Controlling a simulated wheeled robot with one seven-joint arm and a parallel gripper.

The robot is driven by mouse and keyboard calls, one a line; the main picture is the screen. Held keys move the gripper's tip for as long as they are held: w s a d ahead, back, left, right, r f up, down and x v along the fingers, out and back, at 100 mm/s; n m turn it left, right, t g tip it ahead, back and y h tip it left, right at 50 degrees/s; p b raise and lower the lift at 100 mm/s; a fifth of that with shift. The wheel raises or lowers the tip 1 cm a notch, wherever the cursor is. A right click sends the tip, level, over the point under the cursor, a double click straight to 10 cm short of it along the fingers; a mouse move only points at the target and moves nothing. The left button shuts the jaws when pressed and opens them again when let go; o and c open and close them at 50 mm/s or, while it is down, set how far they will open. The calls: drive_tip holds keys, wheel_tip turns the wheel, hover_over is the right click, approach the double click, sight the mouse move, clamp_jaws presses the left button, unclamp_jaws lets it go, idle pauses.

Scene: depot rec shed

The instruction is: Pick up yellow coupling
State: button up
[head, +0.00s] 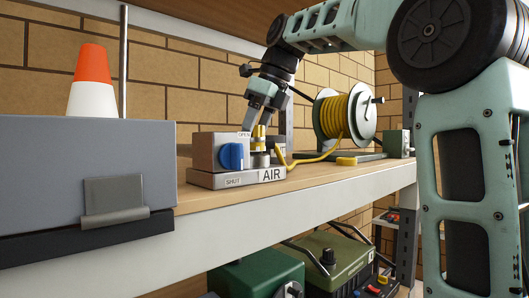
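The yellow coupling (258,133) stands upright on top of a grey metal block (207,180) marked AIR, with a blue knob (232,156) and OPEN and SHUT labels. My gripper (258,122) reaches down from above, its fingertips at the coupling's upper part. The fingers overlap the coupling in this view, and I cannot tell whether they touch or grip it. A yellow hose (318,157) lies on the shelf between the block and a hose reel.
The green-framed hose reel (347,118) with yellow hose stands right of the block. A grey latched case (65,190) with an orange and white cone (91,80) is at the left. An upper shelf board (190,22) hangs overhead. Green equipment (335,260) sits below.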

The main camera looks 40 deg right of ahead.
drive_tip(key=shift+w+a+f, duration=0.2)
drive_tip(key=shift+a+f, duration=0.15)
drive_tip(key=shift+f, duration=0.2)
drive_tip(key=c, duration=0.7)
drive_tip(key=shift+c, duration=0.2)
drive_tip(key=shift+r, duration=0.1)
drive_tip(key=shift+r, duration=4.95)
